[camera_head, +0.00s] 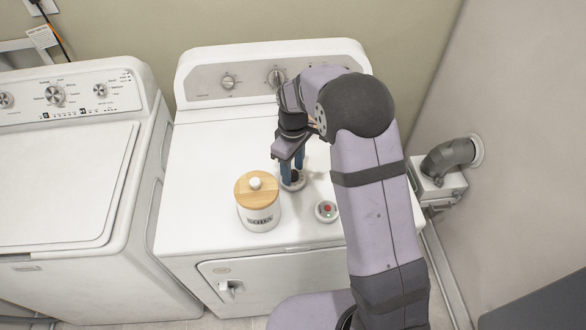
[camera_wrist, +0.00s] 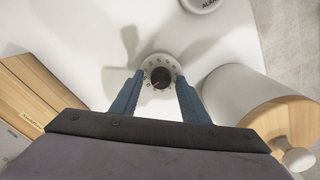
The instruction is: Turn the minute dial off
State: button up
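The minute dial is a small round white unit with a black knob and marks around its rim. It stands on top of the right-hand white machine, mostly hidden by my gripper in the head view. In the wrist view the dial (camera_wrist: 160,76) is straight ahead, its knob bearing a small reddish pointer mark. My gripper (camera_wrist: 159,80) is open, with one blue finger at each side of the dial. The fingertips look close to its rim; I cannot tell whether they touch. My gripper (camera_head: 292,172) also shows in the head view, pointing down over the dial.
A white jar (camera_head: 259,214) with a wooden lid stands just left of the dial. A round white alarm unit with a red button (camera_head: 327,210) is at the right front. A wooden object (camera_wrist: 35,90) is at the left in the wrist view. The machine's top (camera_head: 210,150) is clear at back left.

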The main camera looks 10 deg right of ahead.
aim_at(293, 173)
dwell(0.3)
jog(key=shift+r+b, duration=1.2)
jog(key=shift+r, duration=2.45)
jog(key=shift+s, duration=0.1)
jog(key=s+d+f+m, duration=0.1)
jog(key=s+d+m, duration=0.2)
jog(key=s, duration=0.5)
jog(key=s+d+f+m, duration=0.2)
jog(key=s+m, duration=0.2)
jog(key=s, duration=0.4)
jog(key=s+d+f+m, duration=0.1)
jog(key=s+d+m, duration=0.2)
jog(key=s, duration=0.5)
notch_tip(293, 173, up, 10)
jog(key=p, duration=1)
notch_tip(293, 173, down, 95)
jog(key=b, duration=9.4)
jog(key=shift+w+b, duration=0.25)
jog(key=shift+b, duration=0.15)
